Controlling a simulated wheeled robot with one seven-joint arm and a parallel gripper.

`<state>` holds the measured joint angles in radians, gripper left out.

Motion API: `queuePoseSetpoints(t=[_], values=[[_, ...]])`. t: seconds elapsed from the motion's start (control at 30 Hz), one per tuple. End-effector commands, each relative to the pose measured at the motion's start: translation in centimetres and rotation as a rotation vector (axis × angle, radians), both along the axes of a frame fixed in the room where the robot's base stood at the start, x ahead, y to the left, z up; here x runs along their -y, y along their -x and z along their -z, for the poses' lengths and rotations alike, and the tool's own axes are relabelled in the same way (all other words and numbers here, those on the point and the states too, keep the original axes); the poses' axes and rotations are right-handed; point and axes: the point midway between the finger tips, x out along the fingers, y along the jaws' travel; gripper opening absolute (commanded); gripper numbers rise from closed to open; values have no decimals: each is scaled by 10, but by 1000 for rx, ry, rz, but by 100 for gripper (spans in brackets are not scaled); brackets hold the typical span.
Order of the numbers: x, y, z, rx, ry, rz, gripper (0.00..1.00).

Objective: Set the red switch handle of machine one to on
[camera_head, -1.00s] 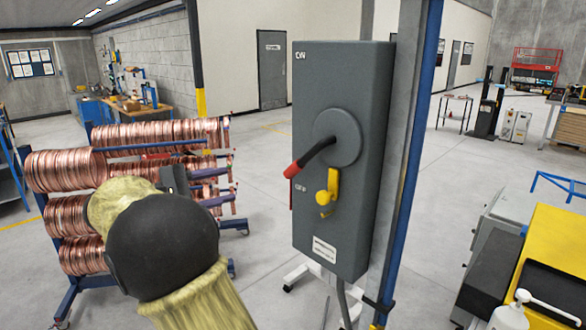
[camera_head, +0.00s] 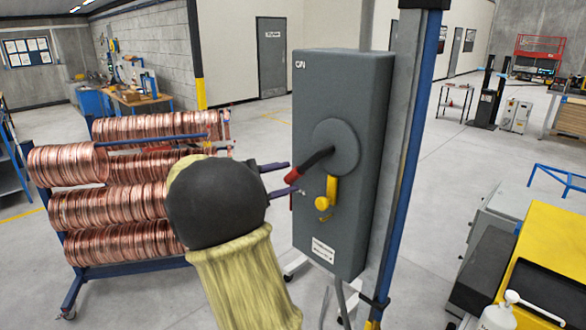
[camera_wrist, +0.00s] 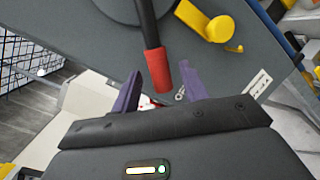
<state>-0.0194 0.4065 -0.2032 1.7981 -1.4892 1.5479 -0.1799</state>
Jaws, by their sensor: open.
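The switch box (camera_head: 333,225) is a grey cabinet on a post, marked "ON" near its top. Its black handle with a red tip (camera_head: 293,175) slants down to the left from a round grey hub (camera_head: 338,146). My gripper (camera_head: 287,179) is open, its two purple fingers pointing at the red tip from the left. A yellow latch (camera_head: 329,195) sits just right of the handle tip, and also shows in the wrist view (camera_wrist: 205,22).
A blue rack with copper coils (camera_head: 115,185) stands at left behind my arm. A yellow and black machine (camera_head: 545,255) with a white pump bottle (camera_head: 500,315) is at lower right. A blue-edged post (camera_head: 405,165) runs beside the box. Open floor lies behind.

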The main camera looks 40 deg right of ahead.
Motion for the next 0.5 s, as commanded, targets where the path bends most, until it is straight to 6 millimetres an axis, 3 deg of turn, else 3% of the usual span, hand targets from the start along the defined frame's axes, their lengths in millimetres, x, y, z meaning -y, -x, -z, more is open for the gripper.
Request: queuePoseSetpoints(t=[0.2,0.5], values=[[25,5,-1,-1,-1,1,44],[28,5,0,0,-1,-1,44]])
